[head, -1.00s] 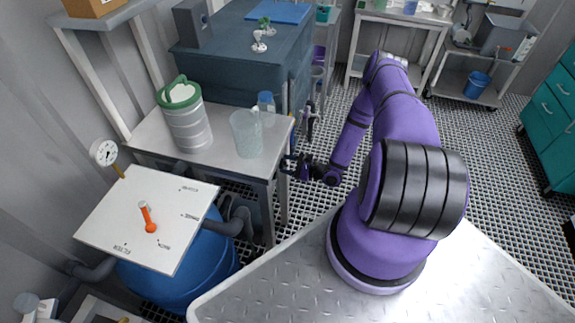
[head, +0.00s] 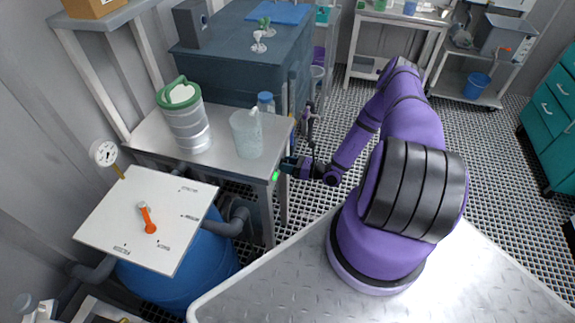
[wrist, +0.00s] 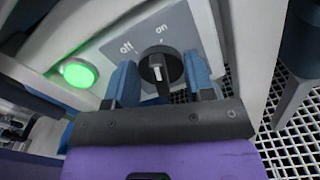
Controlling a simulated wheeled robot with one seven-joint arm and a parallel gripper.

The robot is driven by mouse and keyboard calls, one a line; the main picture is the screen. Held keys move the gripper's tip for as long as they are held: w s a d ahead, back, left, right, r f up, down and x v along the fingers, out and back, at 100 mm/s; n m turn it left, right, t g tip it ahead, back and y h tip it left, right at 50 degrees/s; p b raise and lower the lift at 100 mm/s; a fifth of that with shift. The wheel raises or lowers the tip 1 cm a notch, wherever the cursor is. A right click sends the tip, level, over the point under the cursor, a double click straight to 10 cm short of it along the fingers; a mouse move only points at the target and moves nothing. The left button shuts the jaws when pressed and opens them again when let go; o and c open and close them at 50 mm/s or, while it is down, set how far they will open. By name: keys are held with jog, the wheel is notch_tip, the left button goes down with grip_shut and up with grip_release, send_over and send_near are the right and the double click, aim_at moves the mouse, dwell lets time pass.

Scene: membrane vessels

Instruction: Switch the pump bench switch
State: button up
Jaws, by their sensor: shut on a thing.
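The pump bench switch (wrist: 158,66) is a round black knob with a white mark, on a grey plate labelled "off" and "on" in the wrist view. A green lamp beside it is lit; the lamp also shows in the head view. My gripper (wrist: 162,82) has its blue fingers on either side of the knob and is shut on it. Exactly which label the knob points at is hard to tell. In the head view my gripper (head: 286,166) is at the right front corner of the pump bench (head: 222,166), and the knob is hidden there.
A metal canister (head: 188,128) with a green handle, a clear beaker (head: 247,136) and a blue-capped bottle (head: 265,103) stand on the bench. A white panel (head: 105,218) with an orange valve handle (head: 148,218) and a gauge (head: 104,153) are at the left. Grated floor lies right of the bench.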

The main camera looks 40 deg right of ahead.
jog(key=shift+d+m, duration=0.1)
jog(key=shift+m, duration=1)
jog(key=o, duration=0.9)
jog(key=v, duration=1)
jog(key=shift+s+d, duration=0.25)
jog(key=shift+s, duration=0.1)
